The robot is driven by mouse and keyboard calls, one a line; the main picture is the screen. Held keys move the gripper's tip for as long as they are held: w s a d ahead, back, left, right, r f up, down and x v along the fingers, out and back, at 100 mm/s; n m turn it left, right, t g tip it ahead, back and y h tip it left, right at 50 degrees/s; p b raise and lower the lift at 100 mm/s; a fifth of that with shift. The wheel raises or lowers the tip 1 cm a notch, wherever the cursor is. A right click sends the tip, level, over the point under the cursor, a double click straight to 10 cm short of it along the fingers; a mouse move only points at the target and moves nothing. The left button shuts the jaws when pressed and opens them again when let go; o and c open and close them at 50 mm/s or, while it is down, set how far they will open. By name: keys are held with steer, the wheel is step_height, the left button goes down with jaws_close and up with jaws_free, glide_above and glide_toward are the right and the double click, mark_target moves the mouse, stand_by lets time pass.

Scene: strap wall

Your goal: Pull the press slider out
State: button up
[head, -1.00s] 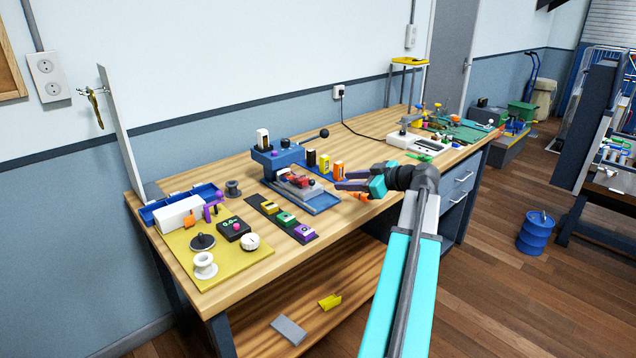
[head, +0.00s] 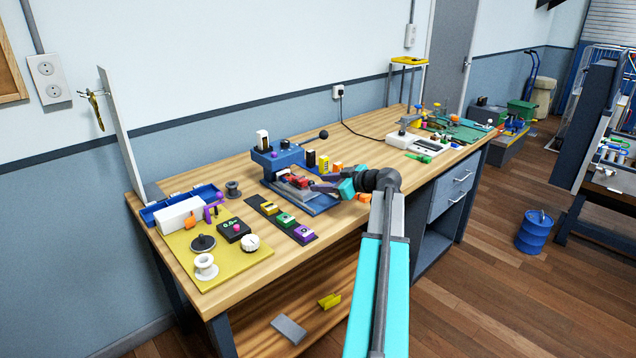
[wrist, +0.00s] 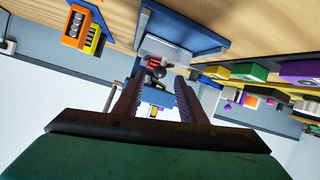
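The blue press (head: 277,158) stands on the workbench with a black-knobbed lever. Its slider (head: 293,187), a grey plate carrying red parts, sits low at the front of the press over a blue base (head: 322,207). My gripper (head: 318,181) is at the right side of the slider, with its fingers pointing left toward the press. In the wrist view my gripper (wrist: 158,85) has its two fingers apart, and the red parts and a dark knob (wrist: 157,72) show between and beyond the tips. I cannot tell whether a finger touches the slider.
Orange and yellow blocks (head: 336,168) stand close behind my gripper. A dark strip with yellow, green and purple blocks (head: 283,220) lies in front of the press. A yellow mat (head: 210,268) with spools lies at left.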

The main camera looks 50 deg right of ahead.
steer(key=shift+x, duration=1.7)
jaws_close()
